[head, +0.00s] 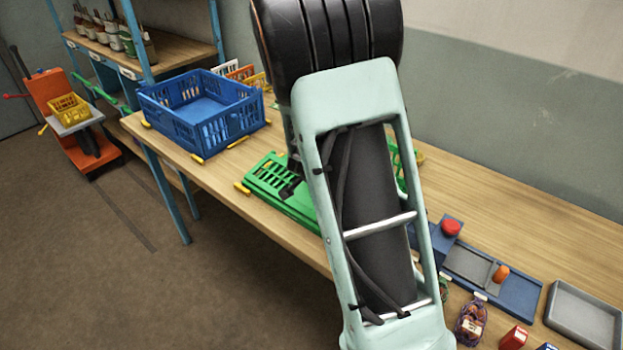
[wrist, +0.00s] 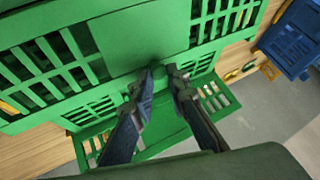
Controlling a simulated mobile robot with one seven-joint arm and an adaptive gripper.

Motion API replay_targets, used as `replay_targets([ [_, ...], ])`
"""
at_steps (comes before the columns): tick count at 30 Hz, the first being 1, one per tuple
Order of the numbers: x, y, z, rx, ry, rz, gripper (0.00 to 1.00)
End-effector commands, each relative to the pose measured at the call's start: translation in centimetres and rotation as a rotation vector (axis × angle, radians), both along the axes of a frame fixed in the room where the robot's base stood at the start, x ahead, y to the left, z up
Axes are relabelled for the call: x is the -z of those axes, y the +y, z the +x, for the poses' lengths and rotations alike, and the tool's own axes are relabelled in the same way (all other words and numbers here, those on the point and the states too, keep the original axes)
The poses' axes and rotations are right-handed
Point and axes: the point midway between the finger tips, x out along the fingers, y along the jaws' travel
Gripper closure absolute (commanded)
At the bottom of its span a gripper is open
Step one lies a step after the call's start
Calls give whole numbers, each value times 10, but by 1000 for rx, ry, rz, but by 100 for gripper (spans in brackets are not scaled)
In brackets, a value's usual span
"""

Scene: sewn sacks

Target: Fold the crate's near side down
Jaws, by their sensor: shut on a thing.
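The green crate (head: 300,208) sits at the table's front edge in the head view, partly hidden by my arm. A slotted green side slopes low on its left, and another slotted part shows right of my arm. In the wrist view the crate (wrist: 155,30) fills the upper part, with slotted panels on both sides. A slotted near panel (wrist: 158,132) lies lower in that view, towards the floor. My gripper (wrist: 160,73) is shut on the crate's near side, at its middle. The exact grip and the panel's angle are hard to tell. My gripper is mostly hidden in the head view.
A blue crate (head: 200,128) stands open left of the green one. Right of my arm are a blue fixture with a red button (head: 451,228), a grey tray (head: 585,318) and a sack (head: 471,322). An orange cart (head: 75,125) stands on the floor at left.

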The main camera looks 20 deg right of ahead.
Motion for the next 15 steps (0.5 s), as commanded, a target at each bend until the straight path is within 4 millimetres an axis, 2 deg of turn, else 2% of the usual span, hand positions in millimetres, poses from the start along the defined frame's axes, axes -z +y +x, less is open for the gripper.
replay_targets([
  [1, 4, -8, 4, 10, -12, -7, 100],
  [3, 7, -11, 6, 12, -12, -7, 100],
  [15, 16, -20, 11, 14, -16, -10, 100],
])
